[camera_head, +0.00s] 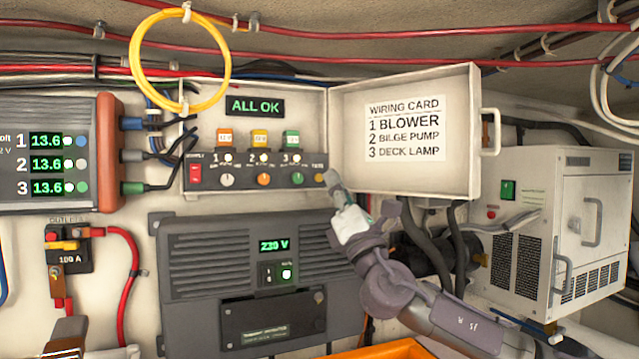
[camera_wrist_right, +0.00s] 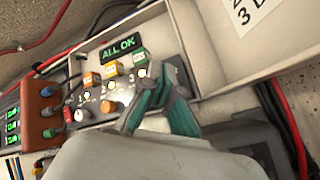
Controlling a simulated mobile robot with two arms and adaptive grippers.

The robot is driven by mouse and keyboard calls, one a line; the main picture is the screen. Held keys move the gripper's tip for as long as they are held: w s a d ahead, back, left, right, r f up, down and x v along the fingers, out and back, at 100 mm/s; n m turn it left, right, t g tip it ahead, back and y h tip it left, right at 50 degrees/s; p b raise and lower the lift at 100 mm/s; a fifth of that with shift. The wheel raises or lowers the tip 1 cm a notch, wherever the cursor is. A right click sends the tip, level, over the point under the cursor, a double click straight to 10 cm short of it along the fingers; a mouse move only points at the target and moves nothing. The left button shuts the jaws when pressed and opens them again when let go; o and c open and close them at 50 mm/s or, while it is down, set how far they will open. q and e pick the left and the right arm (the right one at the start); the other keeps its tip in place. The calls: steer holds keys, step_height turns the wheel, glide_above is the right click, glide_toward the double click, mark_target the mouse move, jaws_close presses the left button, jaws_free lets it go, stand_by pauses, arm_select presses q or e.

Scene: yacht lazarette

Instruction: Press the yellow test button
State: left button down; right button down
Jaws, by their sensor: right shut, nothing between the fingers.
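The yellow test button (camera_head: 319,177) is a small round button at the lower right end of the open panel box's control strip (camera_head: 255,180). My right gripper (camera_head: 332,180) is shut and empty, with its teal fingertips just right of the button in the head view. I cannot tell whether they touch it. In the right wrist view the shut fingers (camera_wrist_right: 157,85) reach toward the right end of the strip and the button is hidden behind them. A display (camera_head: 255,106) above the strip reads ALL OK. My left gripper is not in view.
The strip also carries a red switch (camera_head: 195,173), several knobs and coloured labels. The box's open lid (camera_head: 350,170) with a wiring card (camera_head: 403,128) stands to the right. A grey 230 V unit (camera_head: 200,260) is below. A yellow cable loop (camera_head: 137,70) hangs at upper left.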

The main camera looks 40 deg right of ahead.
steer(key=shift+s+a+b, duration=0.2)
steer(key=shift+s, duration=0.4)
steer(key=shift+s+a+b, duration=0.15)
steer(key=shift+s+b, duration=0.05)
steer(key=shift+s, duration=0.4)
